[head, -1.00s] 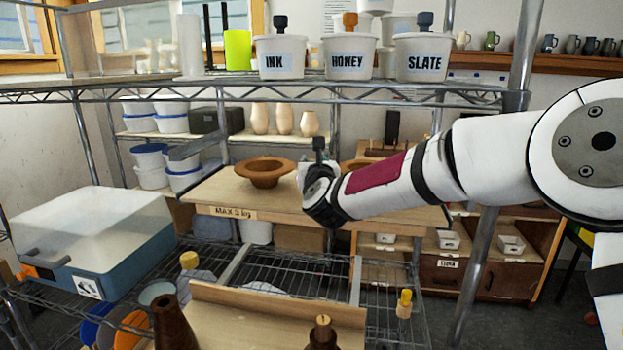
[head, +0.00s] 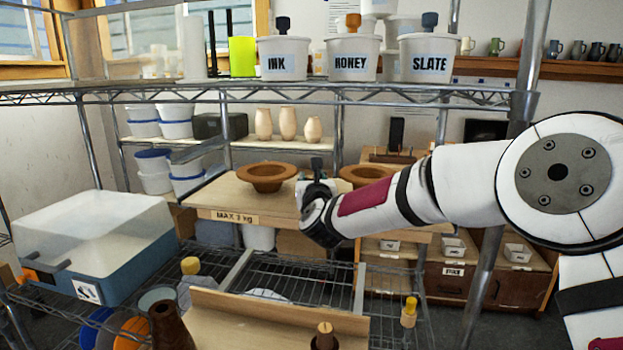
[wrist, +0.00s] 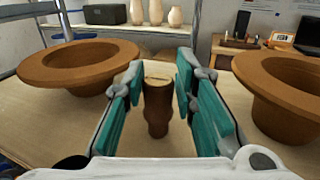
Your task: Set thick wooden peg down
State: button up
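The thick wooden peg (wrist: 158,108) is brown, with a paler flat top and a narrower lower part. In the wrist view it is upright between the teal finger pads of my gripper (wrist: 160,75), with its lower end against the pale wooden board (wrist: 75,140). Narrow gaps show on both sides of the peg, so the fingers look open around it. In the head view my gripper (head: 316,188) is low over the same board (head: 212,194), and I cannot make out the peg there.
A brown flanged bowl (wrist: 80,66) stands left of my gripper, another (wrist: 285,90) close on the right. Pale vases (wrist: 155,12) stand behind. A wire shelf with labelled tubs (head: 350,58) hangs above. A clear-lidded blue box (head: 95,250) is at left.

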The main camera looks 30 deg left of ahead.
jog(key=shift+o, duration=0.8)
jog(key=shift+r, duration=0.15)
jog(key=shift+s+d, duration=0.15)
jog(key=shift+s, duration=0.1)
jog(key=v, duration=1.1)
jog(key=shift+s+d+b, duration=0.2)
jog(key=shift+b, duration=0.15)
